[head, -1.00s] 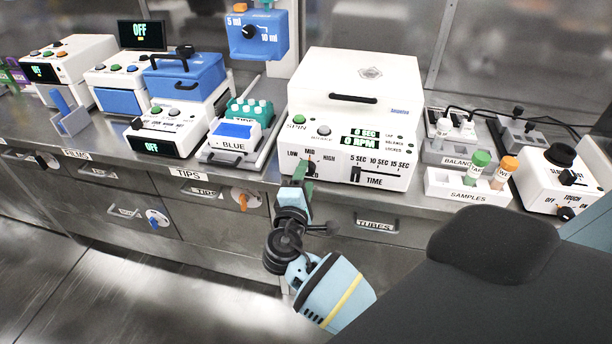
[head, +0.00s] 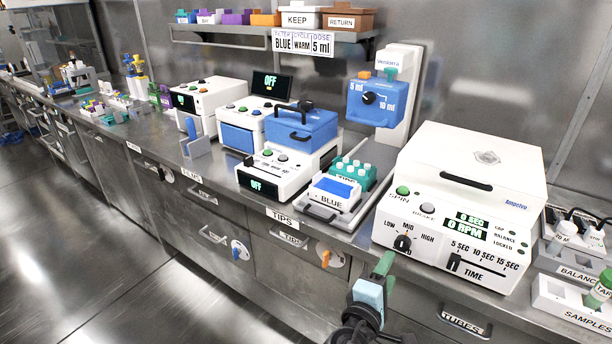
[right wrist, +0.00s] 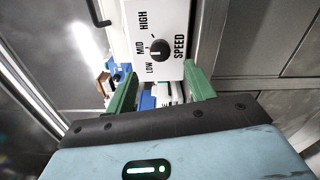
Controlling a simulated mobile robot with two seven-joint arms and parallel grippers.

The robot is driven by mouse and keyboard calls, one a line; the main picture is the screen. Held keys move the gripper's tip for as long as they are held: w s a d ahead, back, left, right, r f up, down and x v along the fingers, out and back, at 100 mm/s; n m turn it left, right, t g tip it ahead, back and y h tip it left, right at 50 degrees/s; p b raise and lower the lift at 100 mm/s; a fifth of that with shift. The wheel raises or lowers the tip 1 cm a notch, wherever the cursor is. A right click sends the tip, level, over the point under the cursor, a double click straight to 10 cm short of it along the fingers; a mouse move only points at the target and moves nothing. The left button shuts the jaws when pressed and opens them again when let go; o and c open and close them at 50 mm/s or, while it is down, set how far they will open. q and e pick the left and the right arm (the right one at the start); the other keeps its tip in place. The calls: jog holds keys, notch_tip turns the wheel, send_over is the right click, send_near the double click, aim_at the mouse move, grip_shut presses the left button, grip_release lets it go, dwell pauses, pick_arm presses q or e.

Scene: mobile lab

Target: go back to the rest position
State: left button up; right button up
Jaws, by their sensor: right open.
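My right gripper (head: 385,266) is in front of the white centrifuge (head: 470,150), just off its lower left front near the speed knob (head: 403,243). In the right wrist view its two green fingers (right wrist: 160,92) stand apart with nothing between them. The speed knob also shows beyond the fingers in that view (right wrist: 158,50), clear of them. My left gripper is in neither view.
The bench front has drawers with handles, such as the TUBES drawer (head: 466,323). A blue-lidded device (head: 301,128) and a BLUE box (head: 335,192) stand left of the centrifuge. A SAMPLES rack (head: 572,304) is at right. Open floor (head: 90,270) lies at lower left.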

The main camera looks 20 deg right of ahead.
jog(key=s+a+f+m+g+y+p, duration=0.15)
jog(key=s+a+f+y+p, duration=0.25)
jog(key=s+f+y, duration=0.85)
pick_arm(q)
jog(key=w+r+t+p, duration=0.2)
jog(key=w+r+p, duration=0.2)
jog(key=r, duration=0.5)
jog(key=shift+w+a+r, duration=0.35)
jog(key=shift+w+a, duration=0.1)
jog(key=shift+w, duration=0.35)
pick_arm(e)
jog(key=s+a+f+m+y, duration=0.1)
jog(key=s+m, duration=0.1)
jog(key=s, duration=0.4)
jog(key=s+a+f+m+g+y, duration=0.1)
jog(key=s+a+m, duration=0.1)
jog(key=s, duration=0.5)
jog(key=s+a+f+m+y, duration=0.1)
jog(key=s+m, duration=0.2)
jog(key=s, duration=0.4)
jog(key=shift+a+f, duration=0.15)
